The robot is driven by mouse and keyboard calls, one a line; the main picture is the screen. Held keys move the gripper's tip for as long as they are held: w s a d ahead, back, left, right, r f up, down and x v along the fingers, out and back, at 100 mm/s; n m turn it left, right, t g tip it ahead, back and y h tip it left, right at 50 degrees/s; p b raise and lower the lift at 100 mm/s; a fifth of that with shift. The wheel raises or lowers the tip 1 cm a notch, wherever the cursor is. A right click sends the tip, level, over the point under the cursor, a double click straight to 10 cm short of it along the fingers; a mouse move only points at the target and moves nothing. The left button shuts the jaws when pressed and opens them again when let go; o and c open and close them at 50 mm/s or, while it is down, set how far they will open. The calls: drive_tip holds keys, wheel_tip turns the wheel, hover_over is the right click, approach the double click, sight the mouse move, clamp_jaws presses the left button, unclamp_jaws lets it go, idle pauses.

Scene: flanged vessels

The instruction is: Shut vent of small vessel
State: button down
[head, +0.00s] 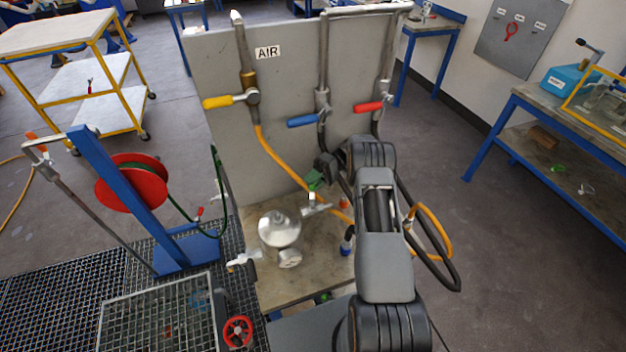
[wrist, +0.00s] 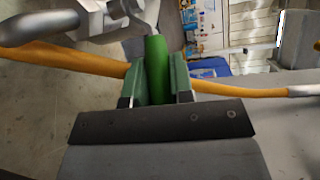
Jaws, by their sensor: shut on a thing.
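The small vessel (head: 281,228) is a shiny metal pot with flanges, standing on the bench top below the grey panel. A metal fitting (head: 316,210) sticks out from its upper right side, close under my gripper (head: 317,183). In the wrist view my gripper (wrist: 156,82) is shut on a green handle (wrist: 157,62), one jaw on each side of it. The handle's far end meets a grey metal valve body (wrist: 120,14). In the head view the handle is small and largely hidden by the gripper, so its exact angle cannot be told.
An orange hose (head: 276,157) runs from the AIR line down past my gripper; it crosses behind the jaws in the wrist view (wrist: 60,58). Yellow (head: 218,102), blue (head: 304,121) and red (head: 368,107) valve handles sit on the panel (head: 290,72). A blue-bottomed fitting (head: 347,243) stands right of the vessel.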

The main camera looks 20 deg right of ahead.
drive_tip(key=shift+r, duration=0.1)
drive_tip(key=c, duration=1)
unclamp_jaws()
